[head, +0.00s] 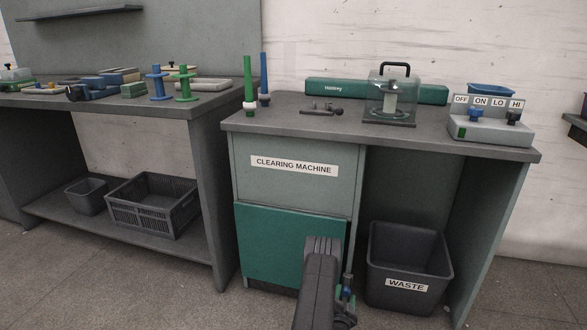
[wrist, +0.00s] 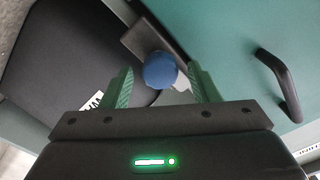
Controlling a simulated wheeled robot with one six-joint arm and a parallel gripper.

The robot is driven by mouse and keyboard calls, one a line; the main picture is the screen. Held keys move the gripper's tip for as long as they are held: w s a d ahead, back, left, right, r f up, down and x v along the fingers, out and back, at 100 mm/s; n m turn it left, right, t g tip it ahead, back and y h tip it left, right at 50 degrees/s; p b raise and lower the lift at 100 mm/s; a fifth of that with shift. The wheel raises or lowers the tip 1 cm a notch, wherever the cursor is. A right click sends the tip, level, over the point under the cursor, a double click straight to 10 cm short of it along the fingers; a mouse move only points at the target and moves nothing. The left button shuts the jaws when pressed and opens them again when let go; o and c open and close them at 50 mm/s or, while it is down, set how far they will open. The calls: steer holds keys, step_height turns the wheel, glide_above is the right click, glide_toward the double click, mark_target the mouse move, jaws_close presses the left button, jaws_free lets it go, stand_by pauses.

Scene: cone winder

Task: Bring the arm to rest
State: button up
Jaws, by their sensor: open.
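My arm (head: 320,275) reaches low in front of the clearing machine in the head view, and its end is mostly hidden there. In the wrist view my gripper (wrist: 160,67) is open, with its two green fingers apart. A round blue knob (wrist: 160,71) shows in the gap between the fingertips, in front of a grey plate. I cannot tell whether a finger touches it. A bit of blue also shows beside my arm in the head view, but it is too small to make out.
The green door (head: 280,245) of the machine is close, with a black handle (wrist: 279,86) right of the fingers in the wrist view. The waste bin (head: 408,262) stands to the right. The bench top (head: 290,118) carries a lidded clear box (head: 391,98) and a switch box (head: 490,128).

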steer(key=n, duration=0.7)
steer(key=shift+a+n, duration=0.1)
steer(key=shift+n, duration=0.3)
steer(key=n, duration=0.4)
steer(key=shift+n, duration=0.3)
steer(key=shift+a+n, duration=0.1)
steer(key=shift+n, duration=1.6)
